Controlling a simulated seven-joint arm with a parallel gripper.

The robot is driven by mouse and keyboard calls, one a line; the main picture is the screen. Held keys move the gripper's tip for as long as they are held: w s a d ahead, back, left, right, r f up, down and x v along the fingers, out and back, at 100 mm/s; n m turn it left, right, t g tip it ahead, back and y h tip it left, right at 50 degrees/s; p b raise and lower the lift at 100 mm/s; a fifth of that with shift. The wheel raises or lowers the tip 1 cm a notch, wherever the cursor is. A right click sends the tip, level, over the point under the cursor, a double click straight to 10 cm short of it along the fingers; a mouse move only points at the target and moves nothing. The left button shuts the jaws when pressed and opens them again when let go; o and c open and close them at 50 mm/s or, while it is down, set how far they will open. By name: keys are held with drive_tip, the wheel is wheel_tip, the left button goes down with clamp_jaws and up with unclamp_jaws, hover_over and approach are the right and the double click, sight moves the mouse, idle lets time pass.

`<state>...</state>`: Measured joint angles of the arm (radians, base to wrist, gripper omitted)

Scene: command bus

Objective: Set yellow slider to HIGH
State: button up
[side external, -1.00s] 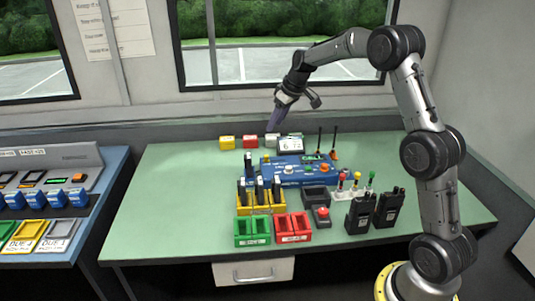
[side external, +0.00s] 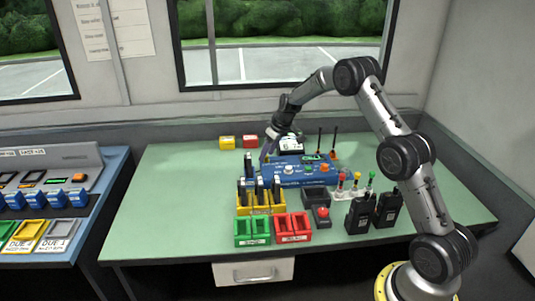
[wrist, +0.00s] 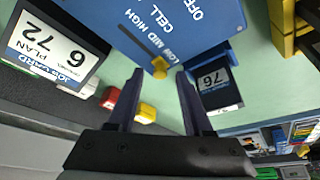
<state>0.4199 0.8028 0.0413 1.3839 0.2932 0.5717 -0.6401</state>
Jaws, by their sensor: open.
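The yellow slider (wrist: 159,68) shows in the wrist view on the blue panel (wrist: 110,15), beside the printed row LOW, MID, HIGH. Its knob sits at the LOW end. The panel also shows in the side view (side external: 325,179), but there my arm hides the slider. My gripper (wrist: 160,74) is open and empty, and in the wrist view its fingertips lie on either side of the knob. In the side view my gripper (side external: 265,157) points down at the panel's far left corner. I cannot tell whether it touches the knob.
Red (side external: 250,141) and yellow (side external: 227,142) blocks sit behind. A yellow rack (side external: 261,208) stands in front. The table's left side is clear.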

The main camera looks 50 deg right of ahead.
drive_tip(key=shift+w+f, duration=0.15)
drive_tip(key=shift+f, duration=0.2)
drive_tip(key=shift+c, duration=0.3)
clamp_jaws()
idle(1.0)
